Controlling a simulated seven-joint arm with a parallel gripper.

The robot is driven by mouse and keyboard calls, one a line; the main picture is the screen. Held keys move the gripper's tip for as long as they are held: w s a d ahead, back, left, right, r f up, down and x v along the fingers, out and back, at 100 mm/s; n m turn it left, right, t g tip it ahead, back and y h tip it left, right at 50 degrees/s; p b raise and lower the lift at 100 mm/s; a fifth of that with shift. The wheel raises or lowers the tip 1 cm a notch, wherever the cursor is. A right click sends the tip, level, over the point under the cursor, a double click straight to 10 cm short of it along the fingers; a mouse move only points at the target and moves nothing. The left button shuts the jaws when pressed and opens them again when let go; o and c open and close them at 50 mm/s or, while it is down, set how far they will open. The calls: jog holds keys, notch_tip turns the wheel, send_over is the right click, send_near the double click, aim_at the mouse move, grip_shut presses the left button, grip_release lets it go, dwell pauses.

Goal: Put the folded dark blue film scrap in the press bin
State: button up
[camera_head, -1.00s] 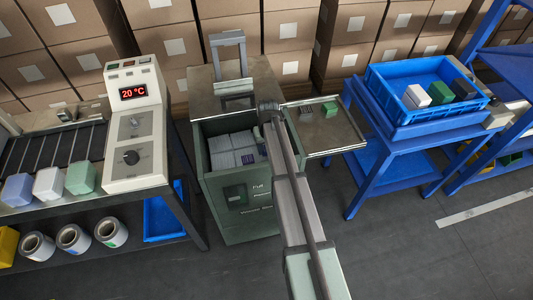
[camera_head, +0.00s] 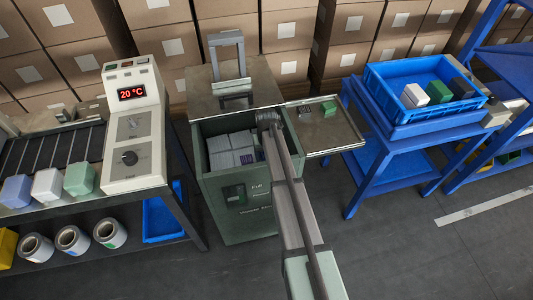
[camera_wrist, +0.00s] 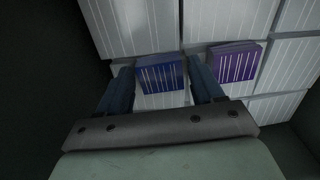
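The folded dark blue film scrap (camera_wrist: 160,73) is between the two fingers of my gripper (camera_wrist: 160,70) in the wrist view. The fingers appear close against its left and right sides, low over the white packs. In the head view my arm reaches down into the green press bin (camera_head: 202,160), and my gripper and the blue scrap are hidden behind the arm. A purple folded scrap (camera_wrist: 235,62) lies on the packs to the right of my gripper, apart from it; it also shows in the head view (camera_head: 247,157).
White striped packs (camera_wrist: 220,22) fill the bin's floor, with dark walls around them. A side shelf (camera_head: 325,132) with small items adjoins the bin. A blue crate (camera_head: 408,132) stands on a blue table at right; a wrapper machine (camera_head: 135,150) stands at left.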

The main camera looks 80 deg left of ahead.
jog(key=shift+o, duration=0.7)
notch_tip(320, 180, up, 12)
jog(key=shift+r, duration=0.2)
dwell(0.5)
